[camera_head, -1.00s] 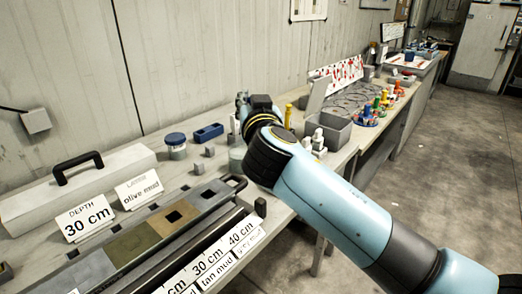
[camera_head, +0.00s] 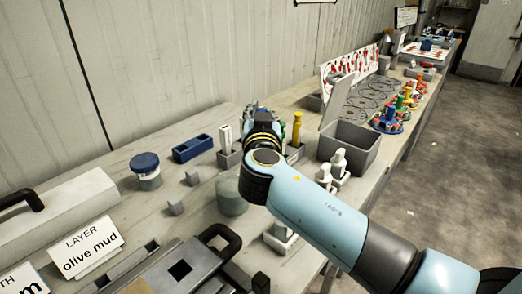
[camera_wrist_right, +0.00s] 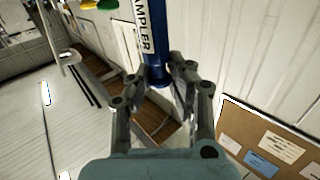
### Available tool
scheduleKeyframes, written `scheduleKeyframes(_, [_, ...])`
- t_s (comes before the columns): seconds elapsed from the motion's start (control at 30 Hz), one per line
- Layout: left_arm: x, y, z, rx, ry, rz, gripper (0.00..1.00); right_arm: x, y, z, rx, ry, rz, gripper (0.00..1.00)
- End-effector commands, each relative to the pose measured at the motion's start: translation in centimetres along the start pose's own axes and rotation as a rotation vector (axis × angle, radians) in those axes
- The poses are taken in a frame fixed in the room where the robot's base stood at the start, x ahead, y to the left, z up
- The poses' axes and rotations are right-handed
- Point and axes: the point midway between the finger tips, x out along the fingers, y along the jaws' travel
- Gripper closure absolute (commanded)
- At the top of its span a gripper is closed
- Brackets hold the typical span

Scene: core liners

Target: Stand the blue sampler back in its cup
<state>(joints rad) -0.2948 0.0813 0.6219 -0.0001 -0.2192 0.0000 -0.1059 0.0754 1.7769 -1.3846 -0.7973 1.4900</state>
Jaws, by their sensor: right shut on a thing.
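In the right wrist view the blue sampler (camera_wrist_right: 157,40), with a white label lettered "AMPLER", runs in from the top edge, its end between the fingers. My right gripper (camera_wrist_right: 160,78) is shut on it. In the head view my right gripper (camera_head: 263,118) is over the back of the bench, mostly hidden behind my own wrist, and I cannot make out the blue sampler there. A small grey cup (camera_head: 229,160) holding a white upright tool stands just left of my wrist. A yellow sampler (camera_head: 297,127) stands to its right. I cannot tell which cup is the blue one's.
A grey bin (camera_head: 350,146) and white bottles (camera_head: 338,163) are to the right. A core tray (camera_head: 180,270) lies in front. The wall is close behind.

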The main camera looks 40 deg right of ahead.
Motion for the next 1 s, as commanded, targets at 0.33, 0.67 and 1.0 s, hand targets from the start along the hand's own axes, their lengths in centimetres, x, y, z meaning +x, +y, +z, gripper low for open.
scheduleKeyframes(0.33, [0.0,-0.5,1.8,0.004,-0.026,-0.006,0.6,0.1,0.3,4.8,-0.003,0.0,-0.001,1.0])
scheduleKeyframes(0.67, [0.1,0.8,-0.5,-0.004,0.008,0.009,0.6,0.1,0.4,6.5,0.001,0.003,-0.002,1.0])
scheduleKeyframes(1.0, [0.3,0.2,0.7,0.0,-0.009,0.002,0.6,0.1,0.4,6.7,0.001,0.002,-0.001,0.68])
